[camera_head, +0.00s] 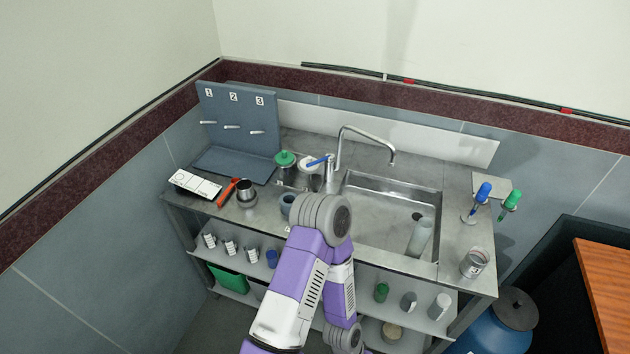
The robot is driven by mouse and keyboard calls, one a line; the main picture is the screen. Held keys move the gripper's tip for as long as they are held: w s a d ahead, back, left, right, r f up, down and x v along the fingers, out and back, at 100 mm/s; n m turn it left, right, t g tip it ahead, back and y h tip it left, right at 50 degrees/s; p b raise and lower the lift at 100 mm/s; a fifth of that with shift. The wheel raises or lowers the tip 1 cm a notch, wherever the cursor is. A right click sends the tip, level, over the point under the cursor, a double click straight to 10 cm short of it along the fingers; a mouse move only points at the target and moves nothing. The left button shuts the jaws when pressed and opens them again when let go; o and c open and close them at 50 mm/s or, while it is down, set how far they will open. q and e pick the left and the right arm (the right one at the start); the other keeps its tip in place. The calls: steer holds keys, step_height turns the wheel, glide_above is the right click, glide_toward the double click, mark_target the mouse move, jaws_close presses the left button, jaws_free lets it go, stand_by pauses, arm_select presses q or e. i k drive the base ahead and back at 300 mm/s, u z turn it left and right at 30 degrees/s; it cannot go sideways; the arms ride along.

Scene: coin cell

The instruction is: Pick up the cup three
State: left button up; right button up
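Several small cups stand in a row on the shelf under the counter at the left. Three are grey-white with dark marks: a left cup (210,240), a middle cup (229,247) and a right cup (251,255). Their marks are too small to read, so I cannot tell which is cup three. A grey board (222,105) on the counter carries the numbers 1, 2 and 3, each above an empty peg. One of my purple arms rises from the bottom centre, its grey joint in front of the counter edge. Neither gripper shows.
The counter holds a steel cup (246,190), a green-lidded jar (286,167), a red-handled tool (228,192) and a sink (385,215) with a tap (342,150). A can (474,263) stands at the right. A blue barrel (500,325) stands on the floor.

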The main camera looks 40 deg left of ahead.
mark_target(478, 259)
steer(key=z, duration=0.7)
steer(key=i, duration=0.4)
steer(key=u, duration=0.85)
